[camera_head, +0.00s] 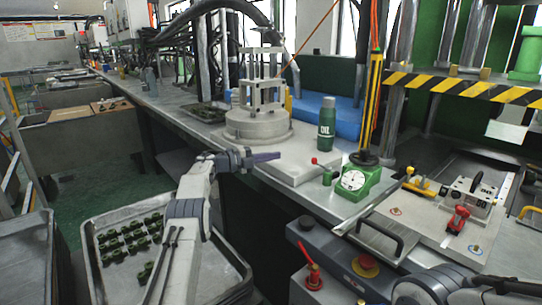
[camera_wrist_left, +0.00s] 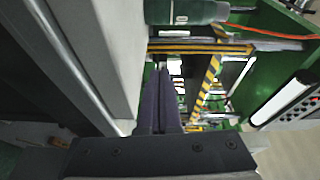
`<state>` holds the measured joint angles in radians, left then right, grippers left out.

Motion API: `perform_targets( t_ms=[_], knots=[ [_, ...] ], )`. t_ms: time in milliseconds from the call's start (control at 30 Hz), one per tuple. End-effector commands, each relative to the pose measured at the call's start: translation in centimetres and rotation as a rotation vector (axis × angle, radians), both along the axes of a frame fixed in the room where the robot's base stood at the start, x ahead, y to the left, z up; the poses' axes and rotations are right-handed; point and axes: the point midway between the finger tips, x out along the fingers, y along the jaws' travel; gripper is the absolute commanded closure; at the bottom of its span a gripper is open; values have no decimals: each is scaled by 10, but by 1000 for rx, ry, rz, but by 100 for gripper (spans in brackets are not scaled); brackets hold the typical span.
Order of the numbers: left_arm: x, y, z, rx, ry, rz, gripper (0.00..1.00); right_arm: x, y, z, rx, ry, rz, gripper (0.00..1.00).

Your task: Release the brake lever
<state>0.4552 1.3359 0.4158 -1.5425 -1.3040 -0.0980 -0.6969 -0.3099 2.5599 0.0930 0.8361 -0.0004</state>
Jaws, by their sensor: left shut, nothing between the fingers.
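My left gripper (camera_head: 276,156) reaches in from the left above the front edge of the bench. Its dark purple fingers are together with nothing between them. They also show in the left wrist view (camera_wrist_left: 159,85), pointing away from the camera. A small lever with a red ball knob (camera_head: 314,161) stands on the bench plate, right of the fingertips and apart from them. A red knobbed control (camera_head: 313,277) stands on the blue-grey console in front. I cannot tell which of these is the brake lever. Part of my right arm shows at the lower right, but its gripper is not visible.
A green oil bottle (camera_head: 326,124), a green dial gauge stand (camera_head: 357,182) and a round metal fixture (camera_head: 257,124) stand on the bench. A tray (camera_head: 104,213) of green parts lies lower left. A striped press bar (camera_head: 464,88) is at right.

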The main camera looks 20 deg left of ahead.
Motion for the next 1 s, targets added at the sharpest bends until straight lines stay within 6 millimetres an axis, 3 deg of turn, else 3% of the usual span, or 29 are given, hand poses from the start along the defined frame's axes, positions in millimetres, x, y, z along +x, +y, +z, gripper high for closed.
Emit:
perform_targets(
  t_ms=[733, 867, 1000],
  knots=[
    [1, 4, 2, -6, 1, 5, 100, 0, 0, 2, 0, 0, 0, 50],
    [13, 0, 21, -71, 15, 61, 100, 0, 0, 2, 0, 0, 0, 50],
    [35, -7, 56, -229, 77, 213, 100, 0, 0, 2, 0, 0, 0, 50]
  ],
)
